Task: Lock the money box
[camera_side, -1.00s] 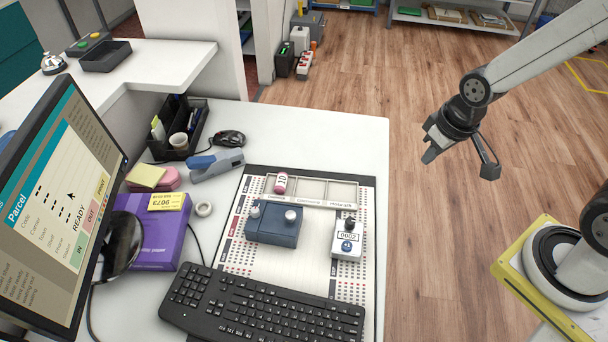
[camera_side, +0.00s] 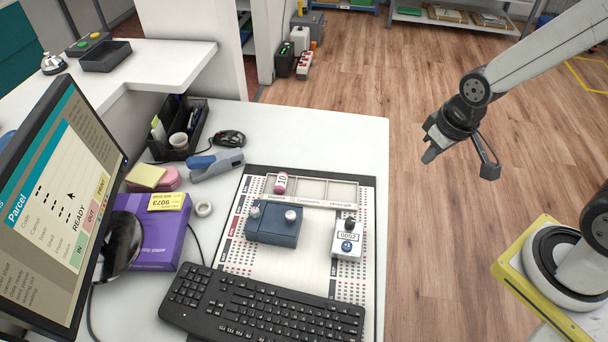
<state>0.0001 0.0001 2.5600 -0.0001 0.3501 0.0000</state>
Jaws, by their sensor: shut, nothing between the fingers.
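The money box is most likely the dark blue box (camera_side: 273,226) on the board on the counter. It has two pale round knobs on top, one at the left and one at the right. I cannot tell from this view whether it is locked. My gripper (camera_side: 431,154) is shut and empty. It hangs in the air well to the right of the box, past the counter's right edge, and touches nothing.
A small white device (camera_side: 347,240) with a dark knob stands right of the box. A tray (camera_side: 335,190) holding a pink roll (camera_side: 281,182) lies behind it. A keyboard (camera_side: 262,305) lies in front. A stapler (camera_side: 215,164) and purple box (camera_side: 150,235) are left.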

